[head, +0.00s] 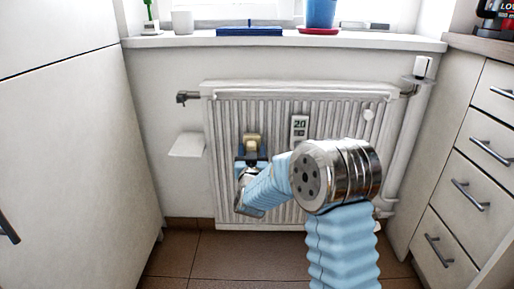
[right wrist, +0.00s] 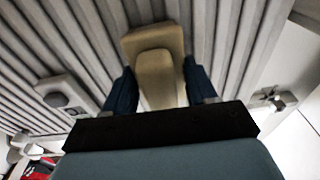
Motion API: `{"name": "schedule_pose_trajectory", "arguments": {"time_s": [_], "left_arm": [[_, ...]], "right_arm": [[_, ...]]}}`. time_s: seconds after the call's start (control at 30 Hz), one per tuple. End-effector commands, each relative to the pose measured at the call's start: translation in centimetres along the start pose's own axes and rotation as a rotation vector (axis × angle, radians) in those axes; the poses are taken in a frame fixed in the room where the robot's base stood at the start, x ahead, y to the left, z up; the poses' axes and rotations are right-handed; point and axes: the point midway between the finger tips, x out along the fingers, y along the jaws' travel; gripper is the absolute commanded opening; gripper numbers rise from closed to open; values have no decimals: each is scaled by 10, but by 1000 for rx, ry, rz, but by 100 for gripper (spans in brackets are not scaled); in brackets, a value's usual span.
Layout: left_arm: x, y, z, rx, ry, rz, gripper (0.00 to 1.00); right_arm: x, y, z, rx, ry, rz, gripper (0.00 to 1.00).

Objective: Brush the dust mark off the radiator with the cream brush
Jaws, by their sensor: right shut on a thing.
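The white ribbed radiator (head: 230,115) hangs on the wall below the window sill. My right gripper (head: 252,153) is in front of its left-centre part, shut on the cream brush (head: 252,140). In the right wrist view the brush (right wrist: 155,45) sits between the two dark blue fingers of my gripper (right wrist: 158,72), its broad end toward the radiator ribs (right wrist: 75,45). I cannot tell whether the brush touches the ribs. No dust mark shows; my arm and the brush cover part of the radiator. My left gripper is not in view.
A small white shelf (head: 186,145) juts out at left. The sill (head: 380,42) above holds a blue pot (head: 321,13). Cabinets flank both sides.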

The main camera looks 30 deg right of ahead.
Motion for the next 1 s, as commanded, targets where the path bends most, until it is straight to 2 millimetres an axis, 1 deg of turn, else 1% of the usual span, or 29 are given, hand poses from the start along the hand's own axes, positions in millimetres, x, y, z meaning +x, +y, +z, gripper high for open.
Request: {"name": "schedule_pose_trajectory", "arguments": {"time_s": [0.03, 0.1, 0.2, 0.47, 0.73, 1.0], "left_arm": [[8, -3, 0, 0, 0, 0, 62], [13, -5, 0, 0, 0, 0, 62], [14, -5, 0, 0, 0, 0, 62], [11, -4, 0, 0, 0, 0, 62], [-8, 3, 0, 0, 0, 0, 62], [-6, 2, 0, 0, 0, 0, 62]], "right_arm": [[-2, 0, 11, -1, -1, 0, 5], [-3, 0, 19, -1, -2, 0, 5], [-4, 0, 22, -1, -1, 0, 5], [-4, 0, 17, 0, 0, -1, 5], [2, 0, -10, 1, 1, -1, 5], [3, 0, -10, 0, 1, 0, 5]]}}
